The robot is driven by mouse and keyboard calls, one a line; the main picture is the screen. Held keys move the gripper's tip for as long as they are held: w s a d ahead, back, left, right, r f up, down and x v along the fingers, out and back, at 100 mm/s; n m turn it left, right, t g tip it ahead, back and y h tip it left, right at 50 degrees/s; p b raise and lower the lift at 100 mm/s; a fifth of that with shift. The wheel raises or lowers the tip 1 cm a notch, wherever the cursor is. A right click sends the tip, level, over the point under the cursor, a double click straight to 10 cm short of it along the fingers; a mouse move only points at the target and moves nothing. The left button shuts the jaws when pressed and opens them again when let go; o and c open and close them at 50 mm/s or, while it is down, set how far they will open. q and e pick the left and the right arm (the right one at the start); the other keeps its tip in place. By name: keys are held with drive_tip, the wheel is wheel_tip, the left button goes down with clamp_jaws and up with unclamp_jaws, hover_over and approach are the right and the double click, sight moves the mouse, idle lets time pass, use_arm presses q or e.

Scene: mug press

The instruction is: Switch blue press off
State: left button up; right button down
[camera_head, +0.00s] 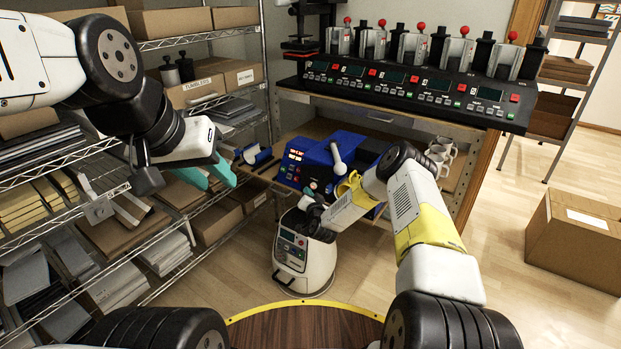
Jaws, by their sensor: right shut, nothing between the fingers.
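The blue press (318,152) stands on the lower shelf of the bench. Its front panel has lit red displays and small buttons, and a lever with a pale handle (338,158) rises at its right. My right gripper (308,196) is shut and empty at the lower front of the press, close to its panel. I cannot tell whether it touches a button. My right forearm hides the right part of the press. My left gripper (208,176), with teal fingers apart, is open and empty by the shelving, left of the press.
A row of grey presses with red knobs (421,27) stands on a black control panel (420,92) above. White mugs (441,152) sit right of the blue press. Wire shelving (160,270) fills the left. A white rounded unit (303,262) stands below. A carton (574,240) is on the right floor.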

drive_tip(key=shift+w+d, duration=0.1)
drive_tip(key=shift+w, duration=0.05)
drive_tip(key=shift+w+d, duration=0.15)
drive_tip(key=shift+w, duration=0.05)
idle(0.3)
drive_tip(key=shift+w+d, duration=0.3)
drive_tip(key=shift+w, duration=0.15)
idle(0.7)
drive_tip(key=shift+s, duration=0.1)
drive_tip(key=shift+s+a, duration=0.5)
drive_tip(key=shift+s, duration=0.2)
drive_tip(key=shift+a, duration=0.1)
drive_tip(key=s+a, duration=0.1)
drive_tip(key=s, duration=0.1)
drive_tip(key=s+a, duration=0.2)
drive_tip(key=s, duration=0.1)
drive_tip(key=shift+a, duration=0.2)
drive_tip(key=shift+w+r, duration=0.1)
idle(1.1)
